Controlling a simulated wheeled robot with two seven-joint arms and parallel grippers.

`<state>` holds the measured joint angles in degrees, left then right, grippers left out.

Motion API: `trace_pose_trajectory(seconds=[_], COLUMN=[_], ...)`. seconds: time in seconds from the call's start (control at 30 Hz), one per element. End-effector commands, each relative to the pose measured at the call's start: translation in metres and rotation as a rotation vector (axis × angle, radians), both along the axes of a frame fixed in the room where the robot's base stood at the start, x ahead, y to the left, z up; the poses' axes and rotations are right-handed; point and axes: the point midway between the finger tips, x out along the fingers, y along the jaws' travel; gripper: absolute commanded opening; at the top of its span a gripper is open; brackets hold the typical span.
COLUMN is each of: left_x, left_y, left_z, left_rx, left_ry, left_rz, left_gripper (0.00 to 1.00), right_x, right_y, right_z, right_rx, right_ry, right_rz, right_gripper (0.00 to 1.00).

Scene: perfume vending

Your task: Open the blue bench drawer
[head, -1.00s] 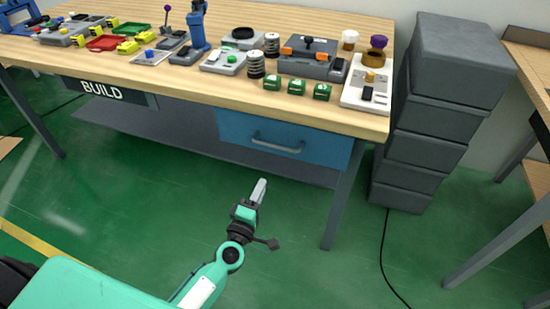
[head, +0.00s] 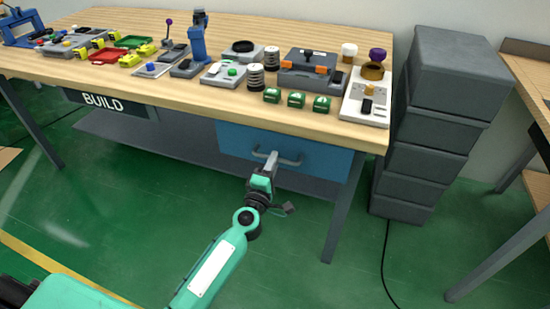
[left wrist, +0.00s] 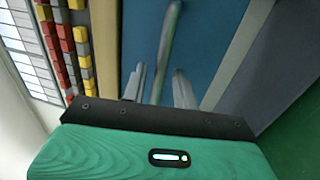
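The blue bench drawer (head: 325,161) sits under the right part of the workbench and looks shut. Its grey bar handle (head: 291,161) runs across the front. My left gripper (head: 271,159) reaches up to the left part of the handle. In the left wrist view, its two fingers (left wrist: 161,88) are apart, one on each side of the handle bar (left wrist: 168,45). I cannot tell whether either finger touches the bar. The blue drawer front (left wrist: 207,40) fills the upper middle there. My right gripper is not in view.
The wooden workbench top (head: 210,95) carries several small devices and green blocks near its front edge. A bench leg (head: 343,215) stands right of the drawer. Grey stacked bins (head: 430,150) stand further right.

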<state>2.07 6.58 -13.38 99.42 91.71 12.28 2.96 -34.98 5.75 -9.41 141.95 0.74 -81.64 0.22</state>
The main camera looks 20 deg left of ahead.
Motion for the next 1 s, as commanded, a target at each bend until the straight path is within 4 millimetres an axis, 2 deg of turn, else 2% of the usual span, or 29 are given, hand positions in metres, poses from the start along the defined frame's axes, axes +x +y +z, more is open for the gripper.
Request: trace_pose_trajectory(seconds=[0.2, 0.53, 0.7, 1.0], left_x=[0.018, 0.02, 0.02, 0.018], left_y=[-0.001, -0.001, -0.001, -0.001], left_z=[0.003, 0.003, 0.003, 0.003], left_rx=[0.0, 0.0, 0.0, 0.0], left_ry=[0.0, 0.0, 0.0, 0.001], left_rz=[0.0, 0.0, 0.0, 0.0], left_gripper=[0.29, 0.29, 0.0, 0.0], right_x=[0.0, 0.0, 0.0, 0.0], right_y=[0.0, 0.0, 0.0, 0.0], right_z=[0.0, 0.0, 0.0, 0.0], right_rx=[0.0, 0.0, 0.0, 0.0], right_ry=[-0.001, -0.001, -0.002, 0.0], right_rz=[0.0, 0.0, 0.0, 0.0], right_gripper=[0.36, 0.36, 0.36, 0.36])
